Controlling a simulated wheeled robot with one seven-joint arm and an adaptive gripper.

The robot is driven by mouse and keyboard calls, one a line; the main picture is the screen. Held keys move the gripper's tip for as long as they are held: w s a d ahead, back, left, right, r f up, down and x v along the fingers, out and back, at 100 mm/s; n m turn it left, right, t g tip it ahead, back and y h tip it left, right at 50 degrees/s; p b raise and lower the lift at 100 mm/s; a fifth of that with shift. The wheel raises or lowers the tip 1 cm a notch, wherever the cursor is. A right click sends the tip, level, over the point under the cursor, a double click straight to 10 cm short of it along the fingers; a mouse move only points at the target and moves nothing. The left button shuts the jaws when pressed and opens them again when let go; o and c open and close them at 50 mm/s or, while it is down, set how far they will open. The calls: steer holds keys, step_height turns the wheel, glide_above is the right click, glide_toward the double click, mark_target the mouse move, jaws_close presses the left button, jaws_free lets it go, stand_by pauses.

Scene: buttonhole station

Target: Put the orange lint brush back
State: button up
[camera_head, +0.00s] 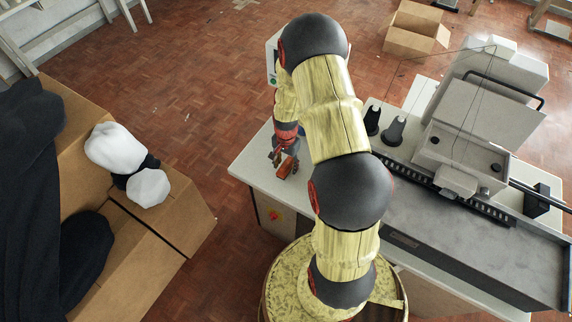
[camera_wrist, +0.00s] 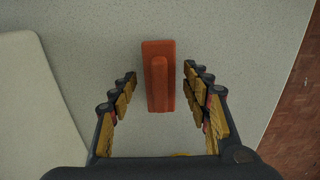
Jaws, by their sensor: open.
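The orange lint brush (camera_wrist: 159,76) lies on the light grey table top, its long side running up and down in the wrist view. It also shows in the head view (camera_head: 286,167), partly covered by my gripper. My gripper (camera_wrist: 165,88) is open, with one finger on each side of the brush and a gap on both sides. In the head view my gripper (camera_head: 283,158) is over the left end of the table (camera_head: 252,164). I cannot tell how high the fingers are above the table.
A grey machine (camera_head: 463,160) fills the right of the table. Dark cones (camera_head: 394,130) stand behind my arm. Cardboard boxes (camera_head: 139,262) with black and white cloth stand at left. A pale flat panel (camera_wrist: 35,105) lies left of the brush. The table edge is close at right in the wrist view.

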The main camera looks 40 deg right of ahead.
step_height(320, 180, up, 12)
steer(key=p, duration=0.2)
step_height(320, 180, up, 11)
steer(key=n+t, duration=0.1)
steer(key=n, duration=0.2)
glide_above(286, 163)
steer(key=w+a, duration=0.1)
steer(key=a, duration=0.4)
steer(key=s+a+r+n+t, duration=0.1)
steer(key=s+a+r+n, duration=0.1)
steer(key=a+r, duration=0.3)
steer(key=s+a+r+n+t, duration=0.1)
steer(key=s+a+r+n, duration=0.1)
steer(key=r, duration=0.5)
steer(key=s+a+r+n+t, duration=0.2)
steer(key=s+a+r+n, duration=0.5)
steer(key=s+a+r, duration=0.3)
steer(key=s, duration=0.3)
steer(key=shift+s+r+t, duration=0.25)
steer(key=shift+t, duration=0.05)
steer(key=shift+a, duration=0.1)
